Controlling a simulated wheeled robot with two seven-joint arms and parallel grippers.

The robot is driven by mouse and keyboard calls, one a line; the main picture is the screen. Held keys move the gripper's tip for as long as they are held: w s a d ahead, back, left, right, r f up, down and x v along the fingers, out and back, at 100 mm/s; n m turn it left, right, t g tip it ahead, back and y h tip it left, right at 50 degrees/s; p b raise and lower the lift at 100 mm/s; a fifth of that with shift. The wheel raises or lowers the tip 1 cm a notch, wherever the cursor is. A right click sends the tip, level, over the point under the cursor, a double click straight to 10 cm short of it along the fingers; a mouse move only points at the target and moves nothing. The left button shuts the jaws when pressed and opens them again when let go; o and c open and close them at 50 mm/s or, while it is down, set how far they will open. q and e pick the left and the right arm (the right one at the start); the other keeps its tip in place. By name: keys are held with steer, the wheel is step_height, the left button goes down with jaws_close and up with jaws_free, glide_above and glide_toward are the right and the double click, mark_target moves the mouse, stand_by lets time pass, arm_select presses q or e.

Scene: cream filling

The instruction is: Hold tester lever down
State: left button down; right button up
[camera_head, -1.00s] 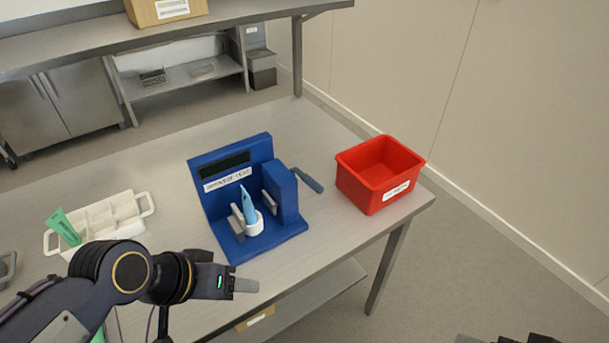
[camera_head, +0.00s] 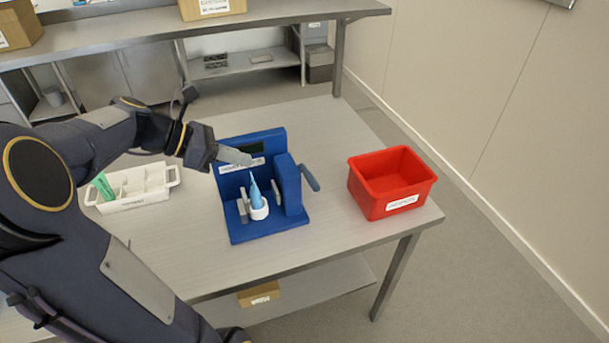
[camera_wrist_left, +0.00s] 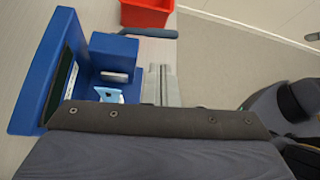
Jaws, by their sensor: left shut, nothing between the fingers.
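The blue tester (camera_head: 240,229) stands on the table, with a dark display on its back panel. Its grey lever (camera_head: 310,178) sticks out on the right side, slanting; it also shows in the left wrist view (camera_wrist_left: 148,33). A light blue tube (camera_head: 255,192) stands nozzle up in the white cup (camera_head: 259,210) between two grey jaw plates. My left gripper (camera_head: 249,160) is shut and empty, in front of the tester's back panel and above the tube, apart from the lever. In the left wrist view its fingers (camera_wrist_left: 161,82) are together. My right gripper is not in view.
A red bin (camera_head: 393,207) stands right of the tester near the table's right edge. A white divided tray (camera_head: 140,188) with a green tube (camera_head: 103,186) is at the left, behind my arm. The table front (camera_head: 270,262) is clear.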

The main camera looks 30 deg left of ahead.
mark_target(308, 180)
arm_select(q)
steer(key=x, duration=1.4)
steer(key=shift+d+f+p, duration=0.1)
steer(key=shift+p, duration=0.3)
steer(key=shift+s, duration=0.1)
steer(key=f+m+t+y+b, duration=0.1)
steer(key=f+m+b, duration=0.1)
steer(key=b, duration=0.5)
steer(key=d+f+m+t+y+b, duration=0.1)
steer(key=f+m+t+y+b, duration=0.1)
steer(key=f+b, duration=0.3)
steer(key=s+f+m+t+y+b, duration=0.1)
steer(key=f+b, duration=0.2)
steer(key=b, duration=0.8)
steer(key=shift+s+d+f+m+t+y, duration=0.1)
steer(key=shift+d+f+m+t+y, duration=0.1)
steer(key=shift+f+m+t+y, duration=0.15)
steer(key=shift+r+p, duration=0.7)
steer(key=shift+p, duration=0.1)
steer(key=shift+r, duration=0.2)
